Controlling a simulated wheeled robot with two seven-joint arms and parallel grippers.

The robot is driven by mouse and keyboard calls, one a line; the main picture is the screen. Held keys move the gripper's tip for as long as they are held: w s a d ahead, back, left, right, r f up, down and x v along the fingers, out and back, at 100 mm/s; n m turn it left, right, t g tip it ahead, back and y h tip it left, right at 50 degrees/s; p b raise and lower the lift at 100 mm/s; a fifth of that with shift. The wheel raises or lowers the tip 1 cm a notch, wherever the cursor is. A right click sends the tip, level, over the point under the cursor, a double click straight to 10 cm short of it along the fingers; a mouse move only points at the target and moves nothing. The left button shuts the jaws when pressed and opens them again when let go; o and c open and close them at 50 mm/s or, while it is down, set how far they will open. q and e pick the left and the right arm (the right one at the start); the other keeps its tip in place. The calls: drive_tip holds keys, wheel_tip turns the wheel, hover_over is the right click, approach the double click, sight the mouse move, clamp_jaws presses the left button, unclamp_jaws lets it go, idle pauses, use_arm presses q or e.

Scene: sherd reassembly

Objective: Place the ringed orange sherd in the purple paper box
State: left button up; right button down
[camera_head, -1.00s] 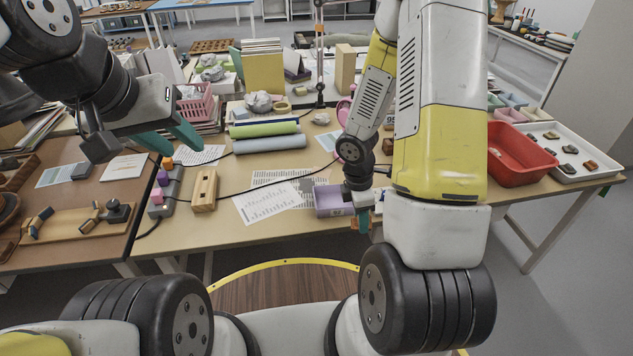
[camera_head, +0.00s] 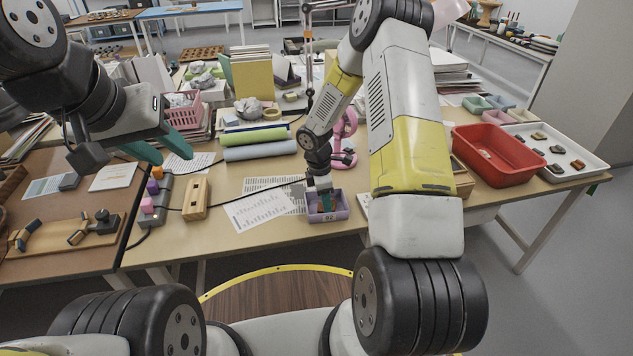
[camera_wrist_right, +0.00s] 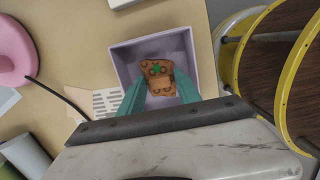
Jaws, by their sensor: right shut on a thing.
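The purple paper box (camera_head: 341,212) stands near the front edge of the table in the head view. In the right wrist view its open top and inner walls (camera_wrist_right: 124,66) show. My right gripper (camera_head: 326,203) points down into the box in the head view. In the right wrist view my right gripper (camera_wrist_right: 160,90) is shut on the orange sherd (camera_wrist_right: 157,72), which has dark ring marks and a green spot. The sherd shows within the outline of the box; I cannot tell whether it touches the floor. My left gripper (camera_head: 150,150) is open and empty above the table's left part.
Printed sheets (camera_head: 258,208) lie left of the box, with a wooden block (camera_head: 196,199) beyond them. A pink stand (camera_head: 343,140) is behind the box. A red tub (camera_head: 497,154) and a white tray of sherds (camera_head: 560,150) are at the right.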

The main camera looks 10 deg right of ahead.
drive_tip(key=shift+f, duration=0.2)
drive_tip(key=c, duration=0.8)
unclamp_jaws()
drive_tip(key=shift+c, duration=0.2)
drive_tip(key=shift+r, duration=0.1)
wheel_tip(320, 180, up, 12)
drive_tip(key=a, duration=0.2)
wheel_tip(320, 180, up, 11)
drive_tip(key=m+t, duration=0.1)
drive_tip(key=m, duration=0.3)
hover_over(320, 206)
drive_tip(key=s+d, duration=0.1)
drive_tip(key=s, duration=0.3)
drive_tip(key=s+r+m+t+y, duration=0.2)
drive_tip(key=s+r+m, duration=0.4)
drive_tip(key=s+r, duration=0.2)
drive_tip(key=s+a+r+m+t+y, duration=0.1)
drive_tip(key=s+r+m+t, duration=0.2)
drive_tip(key=s+r+m, duration=0.4)
drive_tip(key=s+r, duration=0.1)
drive_tip(key=s, duration=0.4)
drive_tip(key=shift+s+a+y, duration=0.15)
drive_tip(key=shift+s+y, duration=0.05)
drive_tip(key=shift+y, duration=0.2)
drive_tip(key=shift+r, duration=0.1)
